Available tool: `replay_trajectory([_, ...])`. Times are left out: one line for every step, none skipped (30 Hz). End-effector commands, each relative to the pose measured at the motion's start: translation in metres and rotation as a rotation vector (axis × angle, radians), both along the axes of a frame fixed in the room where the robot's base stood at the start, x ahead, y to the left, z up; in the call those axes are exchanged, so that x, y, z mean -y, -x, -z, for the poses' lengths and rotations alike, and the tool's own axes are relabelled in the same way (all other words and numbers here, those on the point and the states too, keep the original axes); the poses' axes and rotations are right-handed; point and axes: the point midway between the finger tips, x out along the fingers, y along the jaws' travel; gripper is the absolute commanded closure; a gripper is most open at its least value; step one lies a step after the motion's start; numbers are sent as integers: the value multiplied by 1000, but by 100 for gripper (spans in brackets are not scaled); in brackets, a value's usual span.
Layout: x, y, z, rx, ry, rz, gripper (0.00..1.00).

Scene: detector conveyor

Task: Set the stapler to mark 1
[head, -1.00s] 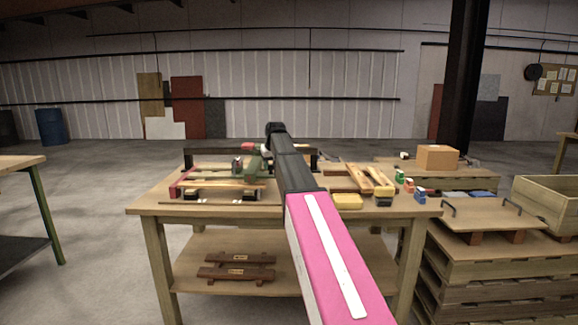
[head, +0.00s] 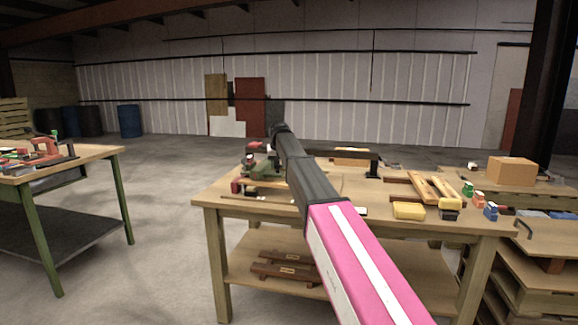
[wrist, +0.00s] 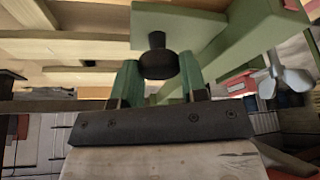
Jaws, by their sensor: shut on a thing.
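A green device with a black knob, which I take to be the stapler (head: 250,170), is at the left end of the middle bench, just left of my dark wrist. In the wrist view the green body of the stapler (wrist: 180,25) fills the upper middle, with its knob hanging between my fingers. My gripper (wrist: 160,72) has green fingers on either side of the knob and is shut on the stapler. The exact contact is hard to see. In the head view my arm hides the fingers. I cannot make out mark 1.
A black bar (head: 350,157) runs along the back of the fixture. A yellow block (head: 408,210) and small bottles (head: 480,200) lie to the right on the bench (head: 370,222). A cardboard box (head: 512,171) is farther right. Another bench (head: 70,160) stands left across open floor.

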Motion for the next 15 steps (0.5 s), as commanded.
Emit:
replay_trajectory([-6,-3,0,0,-2,-1,100])
replay_trajectory([-9,-3,0,0,-2,-1,100])
replay_trajectory([-12,-4,0,0,-1,-2,100])
replay_trajectory([-14,-4,0,0,-1,-2,100])
replay_trajectory([-15,-5,0,0,-1,-1,100])
replay_trajectory([-17,-5,0,1,-1,-1,100])
replay_trajectory([-17,-5,0,1,-1,-1,100])
replay_trajectory([-18,-5,0,1,-1,-1,100])
replay_trajectory([-19,-5,0,1,-1,0,100])
replay_trajectory([-19,-5,0,1,-1,0,100])
replay_trajectory([-19,-5,0,1,-1,0,100])
replay_trajectory([-19,-5,0,1,-1,0,100])
replay_trajectory([-19,-5,0,1,-1,0,100])
replay_trajectory([-19,-5,0,1,-1,0,100])
replay_trajectory([-19,-5,0,1,-1,0,100])
